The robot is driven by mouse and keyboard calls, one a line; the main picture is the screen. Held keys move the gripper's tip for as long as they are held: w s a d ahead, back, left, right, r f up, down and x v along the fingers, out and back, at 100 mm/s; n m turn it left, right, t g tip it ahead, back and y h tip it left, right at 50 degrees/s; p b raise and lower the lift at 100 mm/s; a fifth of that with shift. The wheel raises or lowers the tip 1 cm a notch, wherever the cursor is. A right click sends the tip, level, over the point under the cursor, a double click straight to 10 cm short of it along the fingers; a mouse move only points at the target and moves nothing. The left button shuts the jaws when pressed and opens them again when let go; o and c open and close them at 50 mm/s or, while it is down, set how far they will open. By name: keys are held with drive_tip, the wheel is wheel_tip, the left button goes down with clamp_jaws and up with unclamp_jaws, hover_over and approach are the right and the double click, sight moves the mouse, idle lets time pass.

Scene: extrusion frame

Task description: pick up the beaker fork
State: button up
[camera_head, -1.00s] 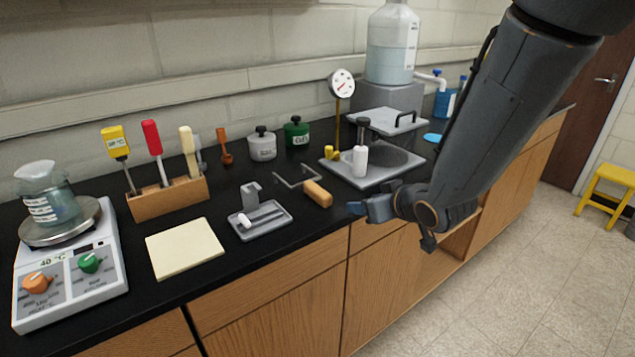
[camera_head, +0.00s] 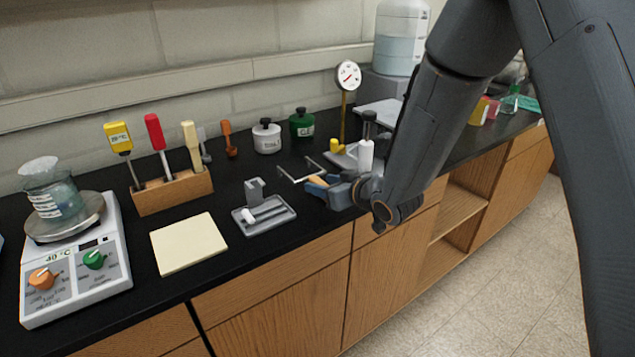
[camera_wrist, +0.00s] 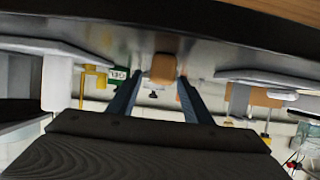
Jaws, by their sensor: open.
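The beaker fork has a bent metal wire fork (camera_head: 295,174) and a tan wooden handle (camera_head: 318,181). It lies on the black bench near the front edge, handle toward my gripper. My gripper (camera_head: 320,185) is open at the handle end, its blue fingers low over the bench edge and partly covering the handle. In the wrist view, the handle's tan end (camera_wrist: 163,68) shows between and slightly beyond the two fingertips of my gripper (camera_wrist: 159,80). I cannot tell whether either finger touches it.
A grey tray (camera_head: 283,222) with a small white-tipped rod lies left of the fork. A gauge on a stand (camera_head: 348,76) and a white-handled tool (camera_head: 366,154) stand behind my wrist. A cream pad (camera_head: 188,243) lies further left.

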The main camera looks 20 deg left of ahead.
drive_tip(key=shift+w+a+f, duration=0.3)
drive_tip(key=shift+w+a, duration=0.1)
drive_tip(key=shift+c, duration=0.2)
clamp_jaws()
drive_tip(key=shift+r, duration=0.15)
wheel_tip(320, 180, up, 10)
drive_tip(key=shift+f+b, duration=0.1)
drive_tip(key=shift+b, duration=0.9)
